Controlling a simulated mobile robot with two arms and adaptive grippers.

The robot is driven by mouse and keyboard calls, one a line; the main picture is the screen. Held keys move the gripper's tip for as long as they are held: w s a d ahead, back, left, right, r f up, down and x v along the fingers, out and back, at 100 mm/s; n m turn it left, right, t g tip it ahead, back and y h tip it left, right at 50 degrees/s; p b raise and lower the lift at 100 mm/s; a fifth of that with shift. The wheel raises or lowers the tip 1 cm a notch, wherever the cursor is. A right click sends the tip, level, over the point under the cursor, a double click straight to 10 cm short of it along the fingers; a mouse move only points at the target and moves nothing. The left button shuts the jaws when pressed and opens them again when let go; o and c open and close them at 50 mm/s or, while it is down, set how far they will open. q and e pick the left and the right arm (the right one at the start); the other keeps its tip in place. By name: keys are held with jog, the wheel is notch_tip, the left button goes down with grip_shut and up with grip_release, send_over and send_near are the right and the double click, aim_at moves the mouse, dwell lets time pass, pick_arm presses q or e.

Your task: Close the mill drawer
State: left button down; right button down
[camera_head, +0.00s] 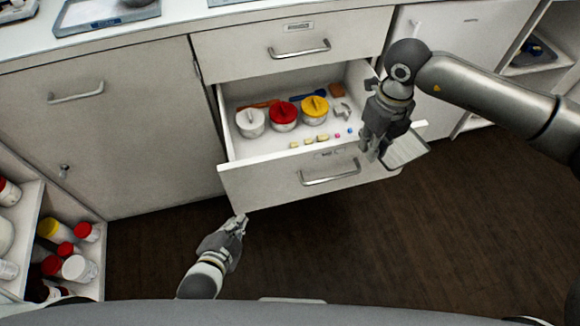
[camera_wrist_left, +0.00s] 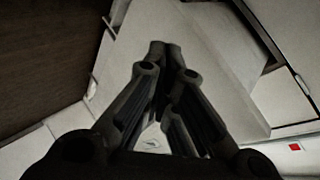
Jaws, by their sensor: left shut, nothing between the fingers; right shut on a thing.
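The mill drawer (camera_head: 245,184) is pulled out beneath a shut upper drawer. Its front has a bar handle (camera_head: 331,174). Inside are tubs with white, red and yellow lids and several small coloured pieces. My left gripper (camera_head: 240,222) is shut and empty, low in front of the drawer's left end, apart from the handle. In the left wrist view its fingers (camera_wrist_left: 160,55) are together before pale panels. My right gripper (camera_head: 374,152) is at the drawer's right end, shut on a flat grey rectangular thing (camera_head: 406,151); its fingers partly hide the drawer edge.
A shut cabinet door (camera_head: 110,140) is to the left. An open shelf (camera_head: 90,220) with jars stands at the lower left. The counter (camera_head: 180,14) holds a tray. The dark floor (camera_head: 440,230) in front of the drawer is clear.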

jog(key=m+p, duration=0.1)
jog(key=m, duration=0.6)
jog(key=w+m+p, duration=0.1)
jog(key=m, duration=0.2)
jog(key=shift+a+f+m+p, duration=0.2)
jog(key=shift+a+m+p, duration=0.1)
jog(key=shift+m, duration=0.1)
pick_arm(q)
jog(key=s+d+r+m+t+h+p, duration=0.35)
jog(key=d+r+m+h, duration=0.25)
jog(key=d+r+m, duration=0.4)
jog(key=t, duration=0.1)
send_near(298, 156)
jog(key=w+d, duration=0.3)
jog(key=shift+w+a+m, duration=0.4)
jog(key=shift+w+a, duration=0.05)
jog(key=shift+w, duration=0.15)
pick_arm(e)
jog(key=shift+w+a+f+m, duration=0.1)
jog(key=shift+a+m, duration=0.05)
jog(key=shift+m, duration=2)
jog(key=shift+w+a+f+m, duration=0.1)
jog(key=shift+w+a+m, duration=0.05)
jog(key=shift+m, duration=1.95)
jog(key=shift+w+a+m, duration=0.1)
jog(key=shift+a+m, duration=0.05)
jog(key=shift+m, duration=2)
pick_arm(q)
jog(key=shift+w, duration=0.1)
